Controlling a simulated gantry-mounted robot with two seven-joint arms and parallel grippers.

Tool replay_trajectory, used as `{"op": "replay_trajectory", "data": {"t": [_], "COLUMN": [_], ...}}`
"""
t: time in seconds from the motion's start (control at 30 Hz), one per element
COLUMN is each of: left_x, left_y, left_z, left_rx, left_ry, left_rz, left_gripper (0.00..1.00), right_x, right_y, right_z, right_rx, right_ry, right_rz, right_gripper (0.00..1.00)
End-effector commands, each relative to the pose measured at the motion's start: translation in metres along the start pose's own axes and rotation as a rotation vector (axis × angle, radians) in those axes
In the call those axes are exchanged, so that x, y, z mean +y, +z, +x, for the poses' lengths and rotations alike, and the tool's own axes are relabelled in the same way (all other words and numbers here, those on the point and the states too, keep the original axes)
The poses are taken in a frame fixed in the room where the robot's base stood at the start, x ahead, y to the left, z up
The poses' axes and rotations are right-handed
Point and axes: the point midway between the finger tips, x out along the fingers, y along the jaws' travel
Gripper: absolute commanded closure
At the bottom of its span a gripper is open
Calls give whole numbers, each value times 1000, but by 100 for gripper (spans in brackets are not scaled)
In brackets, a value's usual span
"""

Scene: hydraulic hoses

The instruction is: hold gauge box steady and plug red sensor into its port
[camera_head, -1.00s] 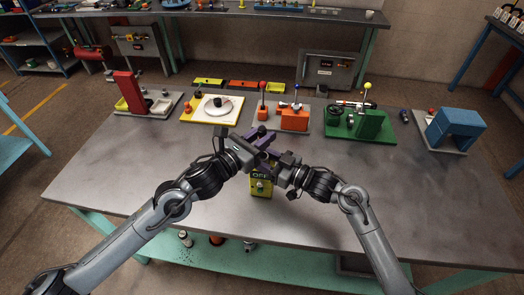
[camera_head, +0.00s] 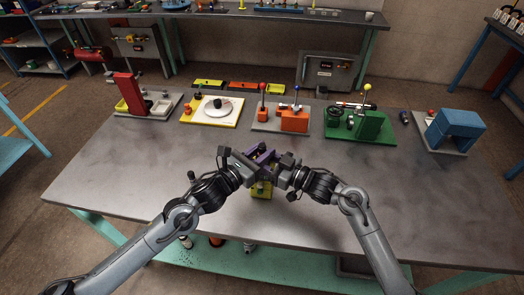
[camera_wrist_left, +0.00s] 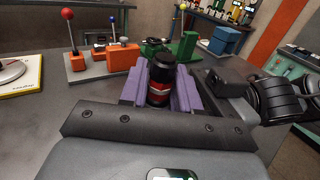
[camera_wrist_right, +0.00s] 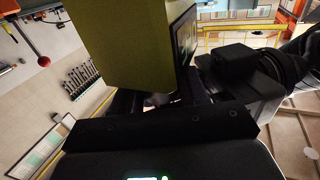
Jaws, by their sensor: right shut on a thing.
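The gauge box (camera_head: 261,190) is yellow-green and sits between my grippers, mostly hidden by them in the head view. My right gripper (camera_head: 271,174) is shut on it; the box (camera_wrist_right: 125,45) fills the upper middle of the right wrist view, its dark display facing right. The red sensor (camera_wrist_left: 159,82), a black cylinder with a red band, stands upright between the purple fingers of my left gripper (camera_wrist_left: 160,88). These fingers are open on either side of it, and firm contact does not show. The port is hidden.
Fixtures line the table's back: a red-and-cream one (camera_head: 128,95), a yellow plate with a disc (camera_head: 211,110), an orange block with levers (camera_head: 294,118), a green one (camera_head: 370,126) and a blue block (camera_head: 455,127). The table (camera_head: 120,180) is clear on both sides.

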Motion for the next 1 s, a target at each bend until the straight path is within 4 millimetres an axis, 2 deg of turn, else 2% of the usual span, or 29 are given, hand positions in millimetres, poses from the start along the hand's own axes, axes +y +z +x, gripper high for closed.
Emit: {"op": "replay_trajectory", "data": {"t": [0.03, 0.13, 0.53, 0.67, 1.0], "left_x": [0, 0, 1, 1, 1], "left_y": [0, 0, 4, 3, 2], "left_z": [0, 0, -2, -16, -78], "left_rx": [0, 0, 0, 1, 2], "left_ry": [0, 0, 1, 2, 1], "left_rz": [0, 0, 0, 1, 1], "left_gripper": [60, 45, 45, 45, 45], "right_x": [0, 0, 0, 0, 0], "right_y": [0, 0, 0, 0, 0], "right_z": [0, 0, 0, 0, 0], "right_rx": [-1, -1, -1, -1, 0], "right_ry": [0, 0, 0, 0, 0], "right_rz": [0, 0, 0, 0, 0], "right_gripper": [100, 100, 100, 100, 100]}}
